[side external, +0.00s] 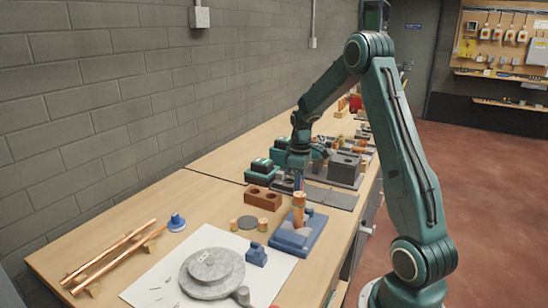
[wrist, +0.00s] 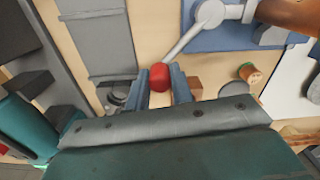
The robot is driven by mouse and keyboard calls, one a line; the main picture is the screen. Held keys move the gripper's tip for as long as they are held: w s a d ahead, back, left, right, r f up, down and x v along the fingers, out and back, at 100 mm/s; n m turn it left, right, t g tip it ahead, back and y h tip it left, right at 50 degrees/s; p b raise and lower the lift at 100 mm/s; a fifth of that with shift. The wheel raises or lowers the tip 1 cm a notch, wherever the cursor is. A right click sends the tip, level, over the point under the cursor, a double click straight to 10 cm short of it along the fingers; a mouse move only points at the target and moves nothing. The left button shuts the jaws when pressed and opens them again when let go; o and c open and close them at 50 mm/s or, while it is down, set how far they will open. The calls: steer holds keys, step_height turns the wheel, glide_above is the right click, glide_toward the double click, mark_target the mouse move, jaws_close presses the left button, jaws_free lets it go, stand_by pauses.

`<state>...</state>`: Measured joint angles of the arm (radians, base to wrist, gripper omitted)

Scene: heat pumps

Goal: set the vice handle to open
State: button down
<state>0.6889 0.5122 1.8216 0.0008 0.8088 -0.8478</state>
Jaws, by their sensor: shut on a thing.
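The blue vice (side external: 293,238) stands on the bench, and a copper part (side external: 299,210) stands upright in it. In the wrist view the blue vice base (wrist: 235,38) is at the top. Its grey handle rod (wrist: 193,43) slants down to the left from a grey hub and ends in a red knob (wrist: 160,77). My gripper (wrist: 161,84) has one finger on each side of the red knob and is shut on it. In the side view my gripper (side external: 299,183) is low behind the vice, and the handle is mostly hidden there.
A brown block with holes (side external: 263,198) stands left of the vice. A blue block (side external: 257,255) and a grey round stack (side external: 212,270) lie on a white sheet in front. Copper pipes (side external: 112,252) lie at left. Dark blocks (side external: 345,170) crowd the bench behind.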

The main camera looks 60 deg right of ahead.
steer(key=c, duration=1.2)
jaws_free()
steer(key=shift+r, duration=0.15)
step_height(320, 180, up, 14)
steer(key=shift+f, duration=0.2)
steer(key=shift+a, duration=0.15)
